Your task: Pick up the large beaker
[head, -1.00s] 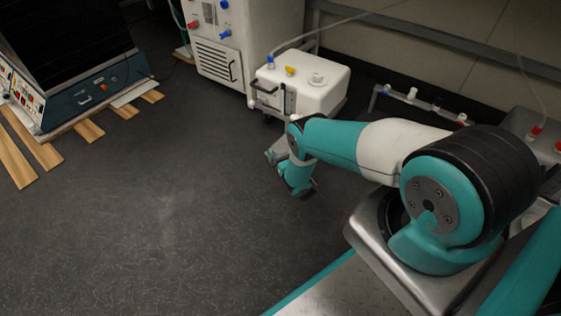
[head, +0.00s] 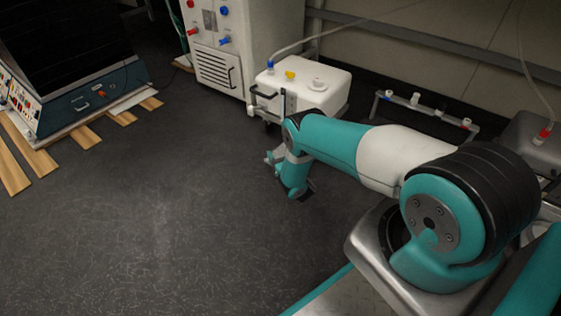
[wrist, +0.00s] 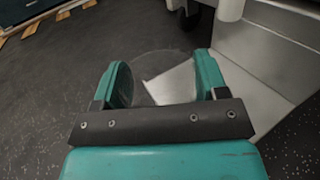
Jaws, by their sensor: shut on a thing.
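My gripper (wrist: 162,72) shows in the wrist view with its two teal fingers apart, one on each side of a clear, see-through round vessel, which looks like the large beaker (wrist: 160,60). Its faint circular outline lies between the fingers, and the floor and a pale surface show through it. The gripper is shut on it. In the head view my gripper (head: 297,190) hangs low above the dark floor, and I cannot make out the beaker there.
A white container (head: 310,92) with coloured caps stands behind my gripper, beside a white cabinet (head: 222,60). A low metal rack (head: 425,108) stands at the right. A dark-fronted machine (head: 65,60) on wooden slats is at the far left. The middle floor is clear.

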